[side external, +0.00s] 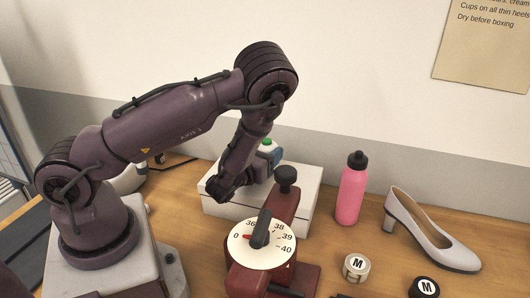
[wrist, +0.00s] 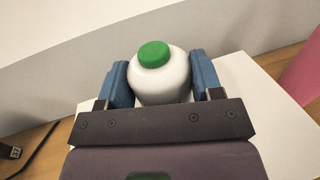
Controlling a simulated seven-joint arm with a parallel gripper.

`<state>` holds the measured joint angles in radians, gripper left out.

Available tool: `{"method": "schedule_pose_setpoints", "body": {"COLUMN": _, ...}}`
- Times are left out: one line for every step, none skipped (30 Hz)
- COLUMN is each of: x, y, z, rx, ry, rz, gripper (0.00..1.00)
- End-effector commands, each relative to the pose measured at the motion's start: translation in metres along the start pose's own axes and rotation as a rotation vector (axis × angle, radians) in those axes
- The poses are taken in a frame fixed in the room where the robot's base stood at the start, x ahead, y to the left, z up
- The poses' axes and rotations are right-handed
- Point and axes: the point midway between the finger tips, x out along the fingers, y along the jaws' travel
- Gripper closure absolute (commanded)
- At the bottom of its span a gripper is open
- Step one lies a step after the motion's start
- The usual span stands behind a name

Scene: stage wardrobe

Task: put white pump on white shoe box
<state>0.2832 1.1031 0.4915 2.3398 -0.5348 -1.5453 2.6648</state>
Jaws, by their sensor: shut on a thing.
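The white pump (side external: 432,231), a pale high-heeled shoe, stands on the table at the right, well apart from my gripper. The white shoe box (side external: 302,190) lies behind the red device, and it also shows in the wrist view (wrist: 252,84). My gripper (side external: 268,156) is over the box. Its blue fingers (wrist: 160,70) are shut on a white bottle with a green cap (wrist: 158,76), one finger on each side. In the side view mostly the green cap shows; my arm hides much of the bottle. I cannot tell whether the bottle touches the box.
A red shoe-sizing device with a numbered dial (side external: 262,243) stands in front of the box. A pink bottle (side external: 351,194) stands between box and pump. A light jar (side external: 355,267) and a dark jar (side external: 424,288), both marked M, sit near the front. A wall stands behind.

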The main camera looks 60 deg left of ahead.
Motion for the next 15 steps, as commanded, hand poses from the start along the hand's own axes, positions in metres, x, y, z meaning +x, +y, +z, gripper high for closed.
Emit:
{"method": "schedule_pose_setpoints", "body": {"x": 0.0003, "y": 0.0001, "z": -0.0013, "rx": -0.001, "ry": -0.003, "rz": 0.001, "gripper": 0.74}}
{"method": "schedule_pose_setpoints", "body": {"x": 0.0004, "y": 0.0, "z": -0.0014, "rx": -0.001, "ry": -0.004, "rz": 0.001, "gripper": 0.74}}
{"method": "schedule_pose_setpoints", "body": {"x": 0.0004, "y": -0.0001, "z": -0.0012, "rx": -0.001, "ry": -0.004, "rz": 0.0, "gripper": 0.74}}
{"method": "schedule_pose_setpoints", "body": {"x": 0.0004, "y": -0.0001, "z": -0.001, "rx": -0.001, "ry": -0.004, "rz": 0.0, "gripper": 0.74}}
{"method": "schedule_pose_setpoints", "body": {"x": 0.0004, "y": -0.0001, "z": -0.001, "rx": -0.001, "ry": -0.004, "rz": 0.0, "gripper": 0.74}}
{"method": "schedule_pose_setpoints", "body": {"x": 0.0004, "y": -0.0001, "z": -0.0009, "rx": -0.001, "ry": -0.004, "rz": 0.0, "gripper": 0.74}}
{"method": "schedule_pose_setpoints", "body": {"x": 0.0004, "y": -0.0001, "z": -0.0009, "rx": -0.001, "ry": -0.004, "rz": 0.0, "gripper": 0.74}}
{"method": "schedule_pose_setpoints", "body": {"x": 0.0004, "y": -0.0001, "z": -0.0011, "rx": -0.001, "ry": -0.003, "rz": 0.0, "gripper": 0.74}}
{"method": "schedule_pose_setpoints", "body": {"x": 0.0003, "y": -0.0002, "z": -0.0019, "rx": -0.001, "ry": -0.003, "rz": 0.0, "gripper": 0.74}}
{"method": "schedule_pose_setpoints", "body": {"x": 0.0004, "y": -0.0003, "z": -0.0028, "rx": -0.001, "ry": -0.003, "rz": -0.001, "gripper": 0.74}}
{"method": "schedule_pose_setpoints", "body": {"x": 0.0004, "y": -0.0004, "z": -0.0038, "rx": 0.0, "ry": -0.003, "rz": -0.001, "gripper": 0.74}}
{"method": "schedule_pose_setpoints", "body": {"x": 0.0002, "y": -0.0005, "z": -0.0046, "rx": 0.0, "ry": 0.0, "rz": -0.001, "gripper": 0.36}}
{"method": "schedule_pose_setpoints", "body": {"x": 0.0002, "y": -0.0004, "z": -0.0044, "rx": -0.001, "ry": -0.001, "rz": -0.001, "gripper": 0.29}}
{"method": "schedule_pose_setpoints", "body": {"x": 0.0002, "y": -0.0004, "z": -0.0043, "rx": -0.001, "ry": -0.001, "rz": -0.001, "gripper": 0.22}}
{"method": "schedule_pose_setpoints", "body": {"x": 0.0002, "y": -0.0004, "z": -0.0043, "rx": -0.001, "ry": -0.001, "rz": -0.001, "gripper": 0.15}}
